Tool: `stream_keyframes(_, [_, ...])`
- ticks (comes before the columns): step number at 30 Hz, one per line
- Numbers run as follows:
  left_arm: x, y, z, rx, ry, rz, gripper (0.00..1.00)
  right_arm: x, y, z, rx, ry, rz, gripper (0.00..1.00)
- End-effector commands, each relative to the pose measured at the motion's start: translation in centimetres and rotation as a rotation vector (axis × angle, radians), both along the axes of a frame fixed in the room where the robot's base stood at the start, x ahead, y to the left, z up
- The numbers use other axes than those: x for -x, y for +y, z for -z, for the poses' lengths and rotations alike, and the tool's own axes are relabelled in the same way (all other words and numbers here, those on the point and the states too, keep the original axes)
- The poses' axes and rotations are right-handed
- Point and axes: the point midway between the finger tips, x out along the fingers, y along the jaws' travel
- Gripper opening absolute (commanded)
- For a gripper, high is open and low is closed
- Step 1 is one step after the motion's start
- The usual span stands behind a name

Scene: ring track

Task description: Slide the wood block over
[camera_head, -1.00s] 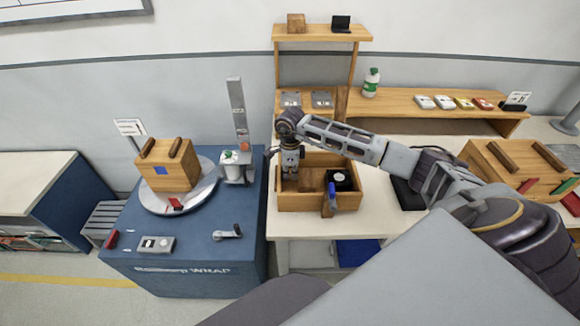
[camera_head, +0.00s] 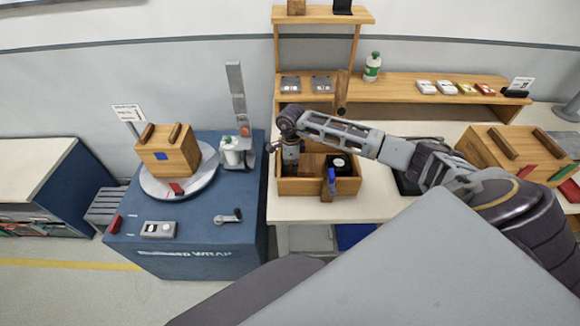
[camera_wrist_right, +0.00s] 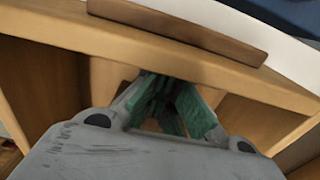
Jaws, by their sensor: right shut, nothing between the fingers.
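A brown wood block (camera_head: 312,163) sits inside an open wooden box (camera_head: 318,187) on the white table in the head view. My right gripper (camera_head: 291,166) reaches down into the left part of the box, just left of the block. Its fingers (camera_wrist_right: 172,115) are shut with nothing between them, and their green pads show in the wrist view. That view shows wooden walls (camera_wrist_right: 200,65) around the gripper; I cannot make out the block there for certain. I cannot tell whether the gripper touches the block. My left gripper is out of view.
A round black item with a white top (camera_head: 339,163) lies right of the block. A blue-handled item (camera_head: 331,181) stands at the box's front wall. A wooden shelf (camera_head: 430,92) is behind. A blue wrapping station (camera_head: 200,240) with a turntable carrying a wooden crate (camera_head: 168,153) stands left.

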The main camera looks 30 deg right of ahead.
Motion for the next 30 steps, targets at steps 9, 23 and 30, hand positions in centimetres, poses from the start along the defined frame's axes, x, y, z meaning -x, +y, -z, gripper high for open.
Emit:
stream_keyframes(9, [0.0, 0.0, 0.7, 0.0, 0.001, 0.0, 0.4, 1.2, -2.1, 0.1, 0.003, -0.001, 0.001, 0.0])
stream_keyframes(23, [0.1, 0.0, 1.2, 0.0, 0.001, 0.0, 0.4, 2.3, -3.7, 0.1, -0.001, 0.001, 0.0, 0.0])
stream_keyframes(30, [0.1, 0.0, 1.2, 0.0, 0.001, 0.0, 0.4, 2.3, -3.7, 0.0, -0.001, 0.001, 0.0, 0.0])
